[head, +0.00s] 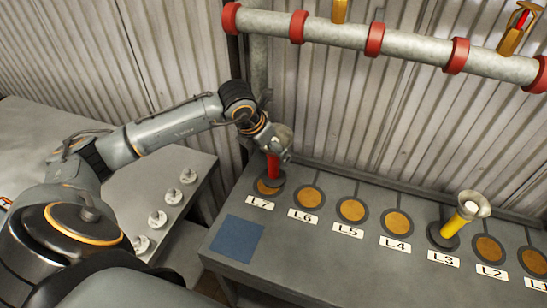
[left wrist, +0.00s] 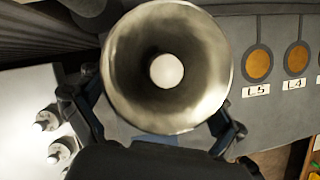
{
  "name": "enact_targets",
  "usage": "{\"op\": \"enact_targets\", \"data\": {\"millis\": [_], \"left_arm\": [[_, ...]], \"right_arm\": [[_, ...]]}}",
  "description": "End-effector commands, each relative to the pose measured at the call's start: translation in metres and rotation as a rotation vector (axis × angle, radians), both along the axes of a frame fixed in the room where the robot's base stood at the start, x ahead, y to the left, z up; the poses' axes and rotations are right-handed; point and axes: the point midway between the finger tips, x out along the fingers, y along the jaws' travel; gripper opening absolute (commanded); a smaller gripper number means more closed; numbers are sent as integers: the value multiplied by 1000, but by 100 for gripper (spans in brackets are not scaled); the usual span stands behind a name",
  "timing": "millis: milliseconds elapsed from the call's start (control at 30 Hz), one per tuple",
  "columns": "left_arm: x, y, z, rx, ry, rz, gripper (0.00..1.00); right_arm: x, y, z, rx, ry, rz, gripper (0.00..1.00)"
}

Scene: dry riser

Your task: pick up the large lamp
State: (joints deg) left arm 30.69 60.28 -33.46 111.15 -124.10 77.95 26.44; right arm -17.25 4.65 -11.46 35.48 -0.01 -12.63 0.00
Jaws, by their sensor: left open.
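A red lamp (head: 273,168) stands upright on its round dark base at the spot marked L7. Its flared metal reflector with a pale bulb fills the middle of the left wrist view (left wrist: 125,60). My left gripper (head: 272,142) is over the top of this lamp, open, with one finger on each side of the reflector in the wrist view. I cannot tell whether the fingers touch it. A yellow lamp (head: 464,215) with a similar reflector stands upright at L3. The pictures do not clearly show which lamp is larger. My right gripper is not in view.
The grey bench (head: 330,252) has a row of round orange spots with labels; L6, L5 and L4 are empty. A blue square (head: 237,239) lies at its left end. A side table (head: 197,163) holds several small knobs. A pipe (head: 335,33) with red collars runs above.

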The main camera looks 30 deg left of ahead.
Motion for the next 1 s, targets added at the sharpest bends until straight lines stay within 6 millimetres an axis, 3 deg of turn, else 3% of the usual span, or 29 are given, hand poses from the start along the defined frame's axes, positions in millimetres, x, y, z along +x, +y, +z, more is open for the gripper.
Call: {"op": "enact_targets", "data": {"millis": [133,367,733,1000], "left_arm": [[5,-1,-12,0,1,1,94],[5,-1,-14,0,0,0,94],[5,-1,-14,0,1,0,18],[6,-1,-12,0,-3,0,13]], "right_arm": [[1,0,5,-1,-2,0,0],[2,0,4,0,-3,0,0],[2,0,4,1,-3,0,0],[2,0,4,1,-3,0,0]]}}
